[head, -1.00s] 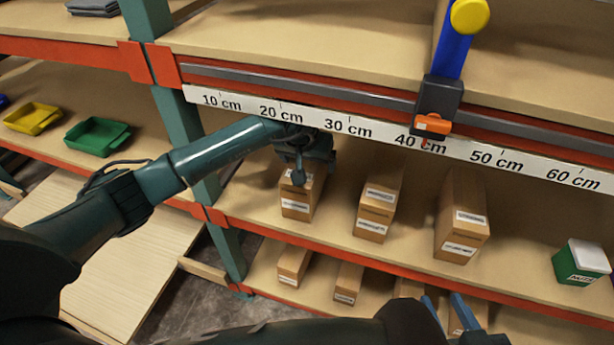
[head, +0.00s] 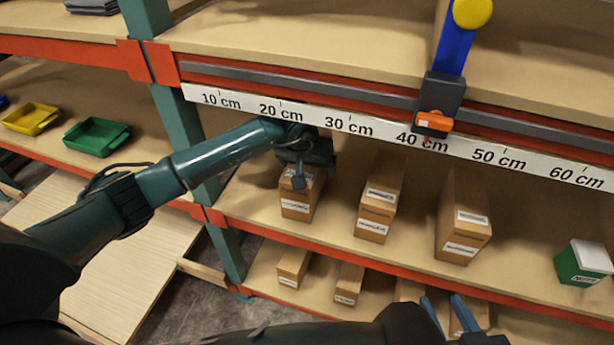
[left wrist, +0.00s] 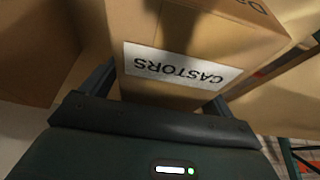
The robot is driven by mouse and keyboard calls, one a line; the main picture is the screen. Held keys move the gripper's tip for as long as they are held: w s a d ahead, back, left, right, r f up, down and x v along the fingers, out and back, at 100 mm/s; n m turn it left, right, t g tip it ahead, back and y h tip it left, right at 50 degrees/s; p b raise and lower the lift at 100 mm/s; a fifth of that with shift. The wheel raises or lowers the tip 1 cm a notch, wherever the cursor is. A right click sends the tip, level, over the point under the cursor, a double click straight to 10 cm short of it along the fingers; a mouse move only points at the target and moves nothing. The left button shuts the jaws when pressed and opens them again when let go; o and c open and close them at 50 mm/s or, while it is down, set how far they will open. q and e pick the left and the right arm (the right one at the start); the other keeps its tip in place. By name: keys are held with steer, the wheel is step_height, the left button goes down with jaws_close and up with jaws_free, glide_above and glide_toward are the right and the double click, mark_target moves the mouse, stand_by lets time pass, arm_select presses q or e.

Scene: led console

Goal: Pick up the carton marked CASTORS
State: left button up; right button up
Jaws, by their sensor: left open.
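The carton marked CASTORS (left wrist: 181,68) is a brown box with a white label, seen upside down in the left wrist view. In the head view it is the leftmost carton (head: 296,206) on the middle shelf, partly hidden by my left gripper. My left gripper (head: 300,180) is over its top. In the left wrist view the open fingers (left wrist: 160,92) lie on either side of the carton; whether they touch it I cannot tell.
Two cartons (head: 377,212) (head: 462,220) and a green-and-white box (head: 583,262) stand to the right on the shelf (head: 410,246). A scale strip (head: 370,130) and a blue slider (head: 440,90) are above. Smaller cartons (head: 293,268) stand below. Green (head: 97,136) and yellow (head: 31,118) bins are left.

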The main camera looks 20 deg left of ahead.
arm_select(q)
steer(key=c, duration=1.8)
steer(key=shift+w+r, duration=0.1)
steer(key=shift+r, duration=0.05)
